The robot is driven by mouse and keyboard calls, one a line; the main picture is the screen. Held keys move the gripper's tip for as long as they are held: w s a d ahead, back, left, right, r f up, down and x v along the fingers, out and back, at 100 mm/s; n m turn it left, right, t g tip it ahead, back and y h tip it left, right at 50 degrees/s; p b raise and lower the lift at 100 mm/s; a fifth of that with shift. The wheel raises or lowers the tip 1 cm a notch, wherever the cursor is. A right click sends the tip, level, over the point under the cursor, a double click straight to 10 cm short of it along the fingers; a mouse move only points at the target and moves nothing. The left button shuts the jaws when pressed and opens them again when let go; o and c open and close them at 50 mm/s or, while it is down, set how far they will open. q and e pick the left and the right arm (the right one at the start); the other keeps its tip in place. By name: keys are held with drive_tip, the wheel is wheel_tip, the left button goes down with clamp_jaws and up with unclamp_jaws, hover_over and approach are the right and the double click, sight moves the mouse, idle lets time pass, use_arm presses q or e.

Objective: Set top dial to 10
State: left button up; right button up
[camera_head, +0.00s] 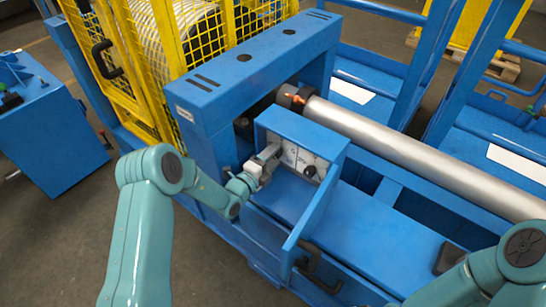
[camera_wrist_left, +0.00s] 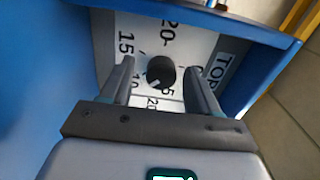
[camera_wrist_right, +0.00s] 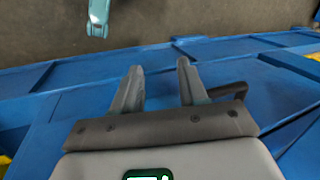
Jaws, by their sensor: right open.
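The top dial's dark round knob (camera_wrist_left: 163,70) shows in the left wrist view on a white plate (camera_wrist_left: 200,42) marked TOP, with numbers around it. A pale mark on the knob points to the lower left, near the 10; its exact reading is unclear. My left gripper (camera_wrist_left: 159,66) is open, one finger on each side of the knob, with gaps showing. In the head view my left gripper (camera_head: 270,157) is at the panel and hides the top dial. A second dark knob (camera_head: 310,171) shows right of it. My right gripper (camera_wrist_right: 160,66) is open and empty.
A blue box (camera_head: 300,130) surrounds the dial panel, with its walls close to my left gripper. A grey roller (camera_head: 420,150) runs behind it. A yellow mesh guard (camera_head: 180,35) stands at the back left. A black handle (camera_head: 318,272) sits in front.

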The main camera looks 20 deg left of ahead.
use_arm(q)
drive_tip(key=shift+d, duration=0.1)
drive_tip(key=v, duration=1.6)
drive_tip(key=shift+r, duration=0.15)
drive_tip(key=shift+s, duration=0.2)
